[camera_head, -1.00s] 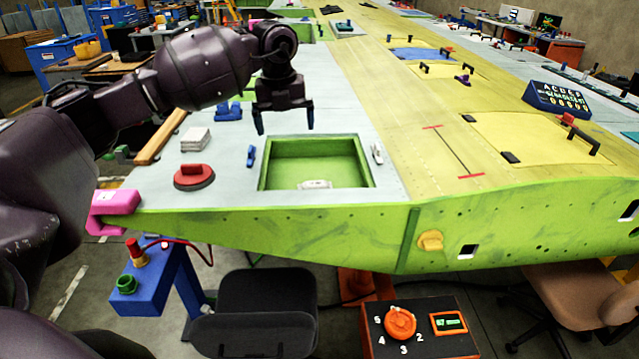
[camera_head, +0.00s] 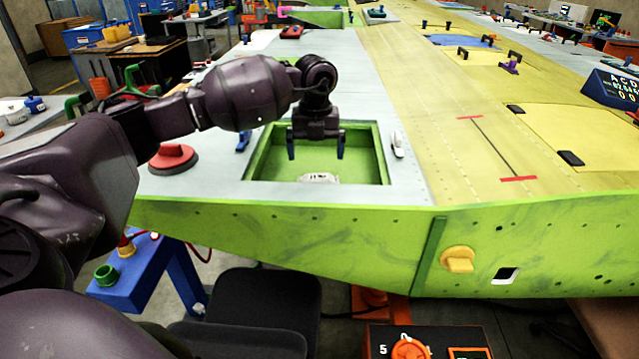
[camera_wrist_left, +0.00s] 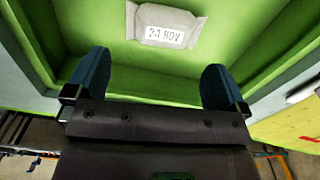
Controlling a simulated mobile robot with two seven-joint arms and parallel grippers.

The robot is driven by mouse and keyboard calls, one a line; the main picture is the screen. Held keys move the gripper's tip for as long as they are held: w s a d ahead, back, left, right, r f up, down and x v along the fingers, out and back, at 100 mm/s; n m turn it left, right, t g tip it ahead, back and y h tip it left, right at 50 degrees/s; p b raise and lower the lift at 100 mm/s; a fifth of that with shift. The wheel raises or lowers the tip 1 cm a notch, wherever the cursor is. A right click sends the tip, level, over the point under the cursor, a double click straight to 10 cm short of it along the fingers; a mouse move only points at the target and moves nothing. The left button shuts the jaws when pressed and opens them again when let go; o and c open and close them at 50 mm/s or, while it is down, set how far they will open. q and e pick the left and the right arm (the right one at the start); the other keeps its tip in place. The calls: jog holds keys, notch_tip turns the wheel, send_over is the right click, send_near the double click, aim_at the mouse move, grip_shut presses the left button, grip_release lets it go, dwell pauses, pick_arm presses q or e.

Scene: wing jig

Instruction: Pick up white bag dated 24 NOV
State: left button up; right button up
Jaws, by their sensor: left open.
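The white bag (camera_wrist_left: 166,27) lies on the floor of a green recessed bay, and its label reads 24 NOV in the left wrist view. In the head view the bag (camera_head: 318,178) shows near the bay's front wall. My left gripper (camera_head: 316,157) is open and empty, over the green bay (camera_head: 262,170). Its two blue fingers (camera_wrist_left: 157,85) stand wide apart in the left wrist view, with the bag beyond them and not touched. My right gripper is not in view.
The bay's raised green walls surround the bag. A red round handle (camera_head: 173,157) sits on the panel left of the bay. A small white tool (camera_head: 397,144) lies on the right edge. A yellow knob (camera_head: 458,260) sticks out of the green front face.

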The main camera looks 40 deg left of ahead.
aim_at(318, 177)
pick_arm(q)
jog(key=shift+w+d+f, duration=0.1)
jog(key=shift+w+f, duration=0.05)
jog(key=shift+f, duration=1.85)
jog(key=shift+w+d+f, duration=0.1)
jog(key=shift+f, duration=1.85)
jog(key=c, duration=0.8)
jog(key=shift+r, duration=0.15)
